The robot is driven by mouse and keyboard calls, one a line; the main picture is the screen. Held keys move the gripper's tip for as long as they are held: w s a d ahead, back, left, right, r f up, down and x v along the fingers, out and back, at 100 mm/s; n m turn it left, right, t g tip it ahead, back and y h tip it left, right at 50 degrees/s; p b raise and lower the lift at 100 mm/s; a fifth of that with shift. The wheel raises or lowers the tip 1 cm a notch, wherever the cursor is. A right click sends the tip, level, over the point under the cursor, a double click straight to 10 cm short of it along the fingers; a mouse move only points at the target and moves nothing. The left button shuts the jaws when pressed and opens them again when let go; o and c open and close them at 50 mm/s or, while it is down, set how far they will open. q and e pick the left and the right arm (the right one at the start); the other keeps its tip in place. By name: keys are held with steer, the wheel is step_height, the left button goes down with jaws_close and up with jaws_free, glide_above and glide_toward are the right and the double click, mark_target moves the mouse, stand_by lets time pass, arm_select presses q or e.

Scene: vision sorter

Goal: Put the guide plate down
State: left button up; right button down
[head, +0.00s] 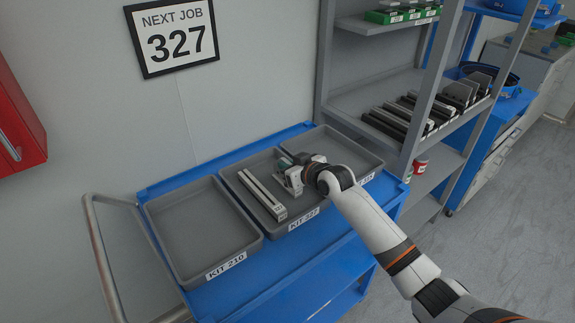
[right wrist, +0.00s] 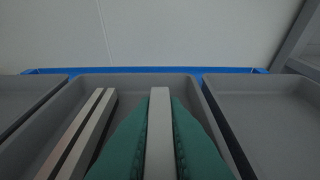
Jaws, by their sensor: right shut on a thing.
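My right gripper (head: 291,165) is over the middle grey tray (head: 305,220) on the blue cart. In the right wrist view its green fingers (right wrist: 159,125) are shut on a pale, narrow plate, the guide plate (right wrist: 159,98), which stands upright between them. The head view shows the gripper low in the right part of this tray; I cannot tell whether the plate touches the tray floor. A pair of long pale bars (head: 262,195) lies in the same tray, left of the gripper and apart from it. My left gripper is not in view.
The left tray (head: 190,212), labelled KIT 210, is empty. The right tray (head: 350,150) looks empty where it shows. A grey shelf rack (head: 412,158) with dark parts stands behind at right. The cart's handle (head: 100,255) is at left.

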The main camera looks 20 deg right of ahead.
steer(key=c, duration=1.8)
jaws_free()
steer(key=shift+f, duration=0.1)
steer(key=o, duration=0.3)
steer(key=shift+r, duration=0.2)
steer(key=shift+s+d, duration=0.1)
steer(key=shift+s, duration=0.15)
steer(key=v, duration=1.1)
steer(key=shift+s+d+r, duration=0.1)
steer(key=shift+s+r, duration=0.1)
